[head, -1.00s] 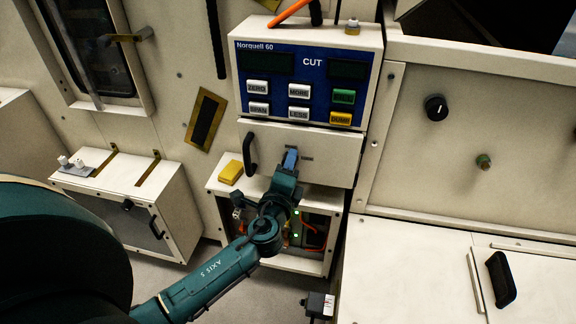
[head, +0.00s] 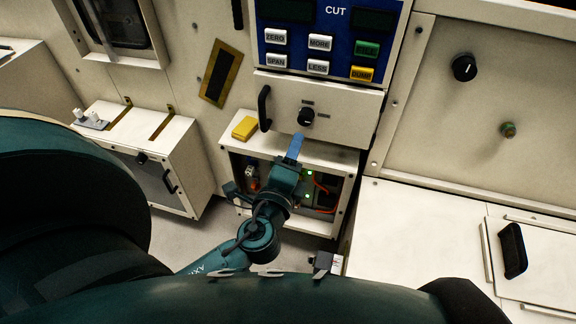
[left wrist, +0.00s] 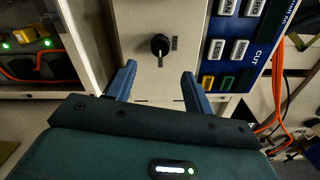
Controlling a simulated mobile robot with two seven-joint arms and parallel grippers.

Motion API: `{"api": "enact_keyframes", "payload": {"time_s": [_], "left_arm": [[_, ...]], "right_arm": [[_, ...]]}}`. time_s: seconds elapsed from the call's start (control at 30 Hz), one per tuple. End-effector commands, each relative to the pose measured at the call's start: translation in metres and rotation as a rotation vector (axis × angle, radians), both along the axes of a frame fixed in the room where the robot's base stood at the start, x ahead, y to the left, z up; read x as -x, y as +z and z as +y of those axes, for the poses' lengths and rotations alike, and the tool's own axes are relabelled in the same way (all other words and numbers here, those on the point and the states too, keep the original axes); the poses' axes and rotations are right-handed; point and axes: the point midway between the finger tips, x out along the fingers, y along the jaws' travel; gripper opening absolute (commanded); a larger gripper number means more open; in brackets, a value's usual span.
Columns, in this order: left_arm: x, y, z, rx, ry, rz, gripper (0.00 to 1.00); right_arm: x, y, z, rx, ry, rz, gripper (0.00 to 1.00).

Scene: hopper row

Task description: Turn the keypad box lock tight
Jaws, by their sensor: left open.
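The keypad box (head: 318,50) shows in the head view with its blue panel and several buttons. Its pale lower door (head: 350,122) looks closed. The lock, a small black knob (head: 306,116), sits on that door with small labels above and right of it. My left gripper (head: 295,147) is just below the knob in the head view, apart from it. In the left wrist view the knob (left wrist: 160,45) lies ahead of the open, empty blue fingers (left wrist: 158,75), roughly centred between them. Which way its pointer faces is hard to tell. My right gripper is out of view.
A black handle (head: 264,108) stands out left of the knob. A yellow block (head: 245,128) lies on the open-fronted cabinet below, which holds orange cables (head: 322,188). Another black knob (head: 464,68) is on the right panel.

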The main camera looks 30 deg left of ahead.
Motion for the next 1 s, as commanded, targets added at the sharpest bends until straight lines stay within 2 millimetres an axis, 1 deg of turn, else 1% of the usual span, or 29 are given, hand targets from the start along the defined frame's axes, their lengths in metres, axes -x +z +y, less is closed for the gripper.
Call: {"api": "enact_keyframes", "payload": {"time_s": [0.03, 0.1, 0.27, 1.0], "left_arm": [[0.009, -0.002, -0.002, 0.003, 0.000, 0.003, 0.52], [0.018, -0.002, -0.005, 0.001, -0.002, 0.001, 0.52], [0.028, 0.000, -0.007, 0.001, -0.001, 0.000, 0.52], [0.029, 0.000, -0.008, 0.000, 0.000, -0.001, 0.52]], "right_arm": [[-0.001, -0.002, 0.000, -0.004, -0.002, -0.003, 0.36], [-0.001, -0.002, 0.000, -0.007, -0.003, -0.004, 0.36], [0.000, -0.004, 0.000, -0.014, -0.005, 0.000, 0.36], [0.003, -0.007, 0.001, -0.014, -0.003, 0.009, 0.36]]}}
